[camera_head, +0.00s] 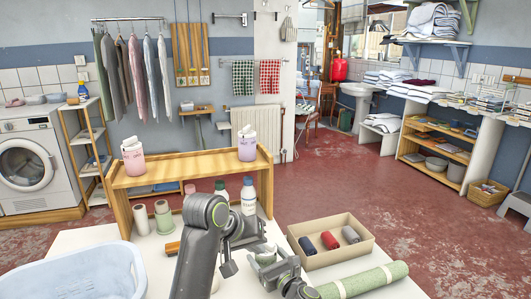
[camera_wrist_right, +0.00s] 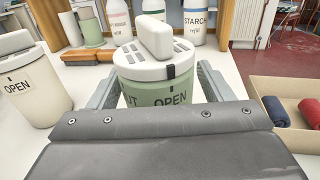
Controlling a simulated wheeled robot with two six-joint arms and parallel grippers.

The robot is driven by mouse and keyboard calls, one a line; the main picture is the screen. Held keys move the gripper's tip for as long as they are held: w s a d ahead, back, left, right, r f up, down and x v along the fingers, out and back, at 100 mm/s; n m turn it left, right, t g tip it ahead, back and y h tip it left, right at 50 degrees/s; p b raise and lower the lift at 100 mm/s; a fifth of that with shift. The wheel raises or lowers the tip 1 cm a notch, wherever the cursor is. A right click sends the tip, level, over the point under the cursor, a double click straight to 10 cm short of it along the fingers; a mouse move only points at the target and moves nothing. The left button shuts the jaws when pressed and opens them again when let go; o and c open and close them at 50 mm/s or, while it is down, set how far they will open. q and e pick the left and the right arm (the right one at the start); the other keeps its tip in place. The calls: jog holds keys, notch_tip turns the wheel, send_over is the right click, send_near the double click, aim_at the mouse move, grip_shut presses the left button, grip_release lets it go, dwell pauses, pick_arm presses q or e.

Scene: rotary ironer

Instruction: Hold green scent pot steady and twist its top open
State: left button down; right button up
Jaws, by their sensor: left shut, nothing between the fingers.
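The green scent pot (camera_wrist_right: 150,94) stands upright in the right wrist view. Its white slotted top (camera_wrist_right: 133,68) has a raised block and a black tab above the lettering, near "OPEN". My right gripper (camera_wrist_right: 158,82) has one finger on each side of the pot; whether they press on it is unclear. In the head view my right gripper (camera_head: 280,270) is low at the table's front, and the pot (camera_head: 263,258) is mostly hidden there. My left gripper (camera_head: 228,268) is shut and empty, pointing down to the left of the pot.
A cream pot (camera_wrist_right: 20,85) marked "OPEN" stands left of the green one. An open box (camera_head: 348,257) with rolled cloths is to the right, with a green roll (camera_head: 372,280) in front. A blue basket (camera_head: 75,275) is at the left. A wooden shelf (camera_head: 190,168) stands behind.

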jog(key=shift+o, duration=0.7)
jog(key=shift+r, duration=0.1)
jog(key=shift+a, duration=0.1)
jog(key=shift+s, duration=0.1)
